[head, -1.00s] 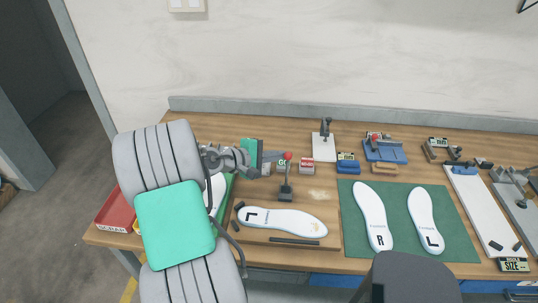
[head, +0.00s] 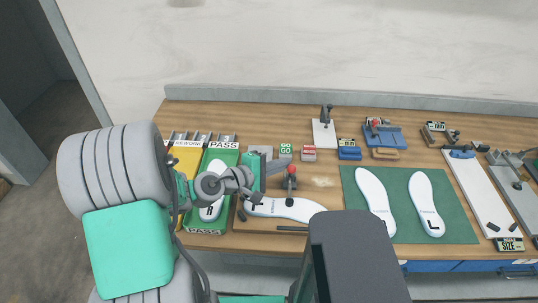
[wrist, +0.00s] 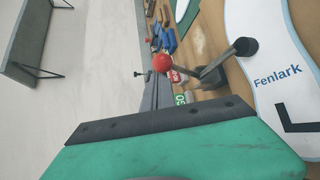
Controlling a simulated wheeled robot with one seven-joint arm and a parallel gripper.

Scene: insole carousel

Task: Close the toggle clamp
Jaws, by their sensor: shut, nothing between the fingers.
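The toggle clamp (head: 290,184) stands on the wooden fixture board, its red-knobbed handle (head: 291,170) pointing up. In the wrist view the red knob (wrist: 162,63) and a bar with a dark tip (wrist: 245,46) show beyond my finger. A white insole marked L (head: 285,208) lies on the board beside the clamp; it also shows in the wrist view (wrist: 272,75). I cannot tell whether the dark tip touches it. My gripper (head: 262,167), with green fingers, is shut and empty just left of the knob, apart from it.
A green PASS tray (head: 222,160) with an R insole and a yellow REWORK tray (head: 160,160) stand left, partly behind my arm. A GO block (head: 286,149) and a red block (head: 309,153) sit behind the clamp. A green mat (head: 455,228) with two insoles lies right.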

